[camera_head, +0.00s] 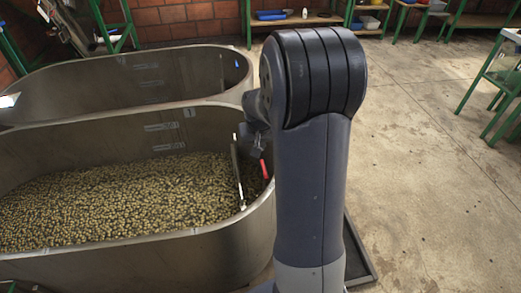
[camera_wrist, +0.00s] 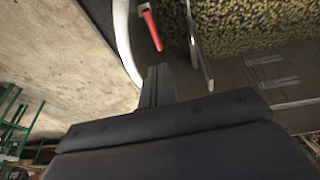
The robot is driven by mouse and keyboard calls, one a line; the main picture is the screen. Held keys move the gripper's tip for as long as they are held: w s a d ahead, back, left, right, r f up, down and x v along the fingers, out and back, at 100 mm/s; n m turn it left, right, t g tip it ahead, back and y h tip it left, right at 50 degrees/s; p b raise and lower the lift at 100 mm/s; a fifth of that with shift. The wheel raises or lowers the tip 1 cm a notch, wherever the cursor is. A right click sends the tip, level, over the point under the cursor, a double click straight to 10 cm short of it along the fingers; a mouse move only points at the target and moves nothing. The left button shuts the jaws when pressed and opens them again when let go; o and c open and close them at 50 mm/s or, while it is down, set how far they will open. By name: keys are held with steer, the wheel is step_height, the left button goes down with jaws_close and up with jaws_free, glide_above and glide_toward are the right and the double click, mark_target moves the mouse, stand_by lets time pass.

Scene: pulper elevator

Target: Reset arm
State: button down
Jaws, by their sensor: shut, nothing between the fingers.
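My arm stands upright in the middle of the head view and hides part of the near tank's right end. My gripper (camera_wrist: 158,72) shows in the wrist view with its dark fingers together and nothing between them. In the head view it is a dark shape (camera_head: 252,142) at the left of my arm, over the near tank's right end. A red piece (camera_wrist: 151,28) lies just beyond the fingertips, and it also shows in the head view (camera_head: 264,168). A thin metal bar (camera_wrist: 199,55) is beside the fingers; I cannot tell whether they touch.
The near metal tank (camera_head: 100,262) holds many small yellow-brown fruits or beans (camera_head: 110,200). A second tank (camera_head: 100,85) stands behind it. Green-framed shelves (camera_head: 300,20) line the back wall.

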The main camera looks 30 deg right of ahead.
steer(key=shift+s+r, duration=0.1)
steer(key=shift+r, duration=0.15)
steer(key=shift+f, duration=0.1)
steer(key=b, duration=0.1)
glide_toward(262, 164)
step_height(262, 164, down, 5)
steer(key=shift+d+f+b, duration=0.1)
steer(key=shift+f+b, duration=0.25)
steer(key=shift+f, duration=0.15)
steer(key=shift+s, duration=0.1)
stand_by(0.3)
